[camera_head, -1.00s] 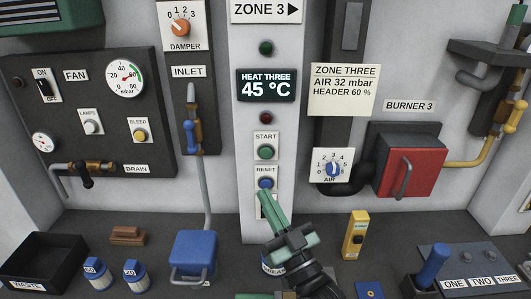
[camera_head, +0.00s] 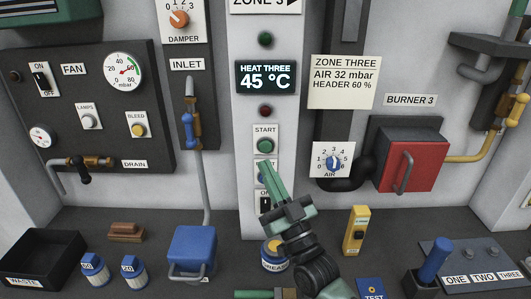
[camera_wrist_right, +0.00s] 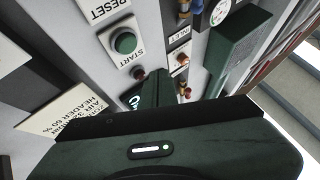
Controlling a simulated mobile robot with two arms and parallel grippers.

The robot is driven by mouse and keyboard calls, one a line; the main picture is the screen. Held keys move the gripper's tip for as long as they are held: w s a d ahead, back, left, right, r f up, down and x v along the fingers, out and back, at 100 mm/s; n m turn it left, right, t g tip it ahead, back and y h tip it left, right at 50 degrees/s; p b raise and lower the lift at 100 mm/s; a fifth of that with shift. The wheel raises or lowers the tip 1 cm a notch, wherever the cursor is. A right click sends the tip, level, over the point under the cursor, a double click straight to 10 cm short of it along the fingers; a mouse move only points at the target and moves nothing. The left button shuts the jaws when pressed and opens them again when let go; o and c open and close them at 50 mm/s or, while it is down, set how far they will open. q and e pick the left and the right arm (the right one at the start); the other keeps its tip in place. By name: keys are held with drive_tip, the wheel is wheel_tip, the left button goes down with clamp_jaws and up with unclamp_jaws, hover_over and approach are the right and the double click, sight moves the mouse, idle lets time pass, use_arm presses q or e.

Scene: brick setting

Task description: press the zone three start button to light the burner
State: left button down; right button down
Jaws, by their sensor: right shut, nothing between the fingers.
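The green start button (camera_head: 265,146) sits under its START label on the white zone three column (camera_head: 284,190). It also shows in the wrist view (camera_wrist_right: 124,43), uncovered. My right gripper (camera_head: 265,166) is shut and empty, its green fingers pointing up at the column. In the head view its tips are just below the start button and cover most of the blue reset button (camera_head: 262,180). I cannot tell whether the tips touch the panel. The display (camera_head: 266,77) reads HEAT THREE 45 °C. The green lamp (camera_head: 265,39) above it looks dark. My left gripper is not in view.
A switch (camera_head: 264,204) is partly hidden behind my right gripper. A grease tin (camera_head: 273,260) stands below it. The AIR dial (camera_head: 332,160) and red burner box (camera_head: 412,163) are to the right. A blue container (camera_head: 193,250) and yellow device (camera_head: 356,232) stand on the bench.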

sight(266, 146)
drive_tip(key=shift+w+b, duration=1.15)
drive_tip(key=shift+w, duration=1.25)
drive_tip(key=shift+w, duration=0.1)
drive_tip(key=shift+w+b, duration=0.3)
drive_tip(key=shift+w, duration=0.05)
drive_tip(key=shift+w+b, duration=0.35)
drive_tip(key=shift+w, duration=0.05)
idle(0.8)
drive_tip(key=shift+s, duration=0.1)
drive_tip(key=shift+s+p, duration=0.55)
drive_tip(key=shift+s, duration=0.2)
